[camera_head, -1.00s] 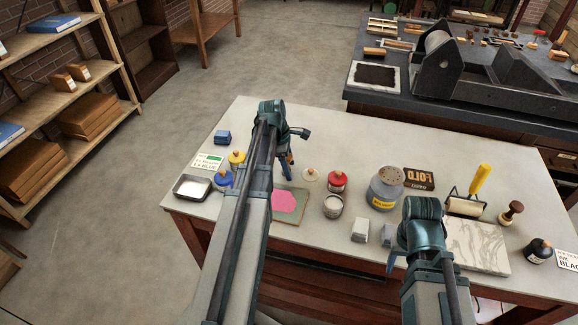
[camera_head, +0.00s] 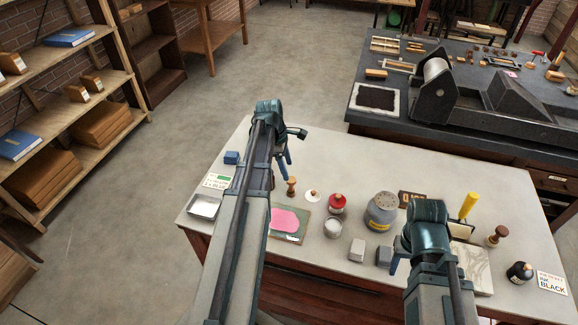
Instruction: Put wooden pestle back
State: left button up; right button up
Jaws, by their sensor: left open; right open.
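A small turned wooden piece (camera_head: 291,187), which looks like the wooden pestle, stands upright on the pale table, just below my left gripper (camera_head: 285,165). My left gripper is open, its blue fingers pointing down and partly hidden by its own wrist. I cannot tell if a finger touches the piece. A second dark wooden knobbed tool (camera_head: 497,236) stands at the right of the table. A pale round pot (camera_head: 332,228) stands to the right of the pink-topped plate. My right gripper (camera_head: 394,264) is open near the grey blocks; its fingers are mostly hidden behind its wrist.
The pale table (camera_head: 400,168) holds a red-lidded jar (camera_head: 337,204), a large grey canister (camera_head: 382,212), grey blocks (camera_head: 357,250), a yellow-handled roller (camera_head: 468,206), a marble slab (camera_head: 474,268) and a black jar (camera_head: 519,271). The table's back strip is clear. A press (camera_head: 440,90) stands beyond.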

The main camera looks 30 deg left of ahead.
pick_arm(q)
jog(key=shift+a+r, duration=0.1)
jog(key=shift+r, duration=0.35)
jog(key=shift+f, duration=0.1)
jog(key=s+d+m+y, duration=0.1)
jog(key=s+d+m, duration=0.4)
jog(key=d+m, duration=0.3)
jog(key=s+d+m+y, duration=0.1)
jog(key=s+d+m, duration=0.4)
jog(key=d+m, duration=0.4)
jog(key=s+d+m+g+y, duration=0.1)
jog(key=s+d+m, duration=0.4)
jog(key=d+m, duration=0.4)
jog(key=d, duration=0.6)
jog(key=shift+s+f, duration=0.15)
jog(key=shift+s, duration=0.25)
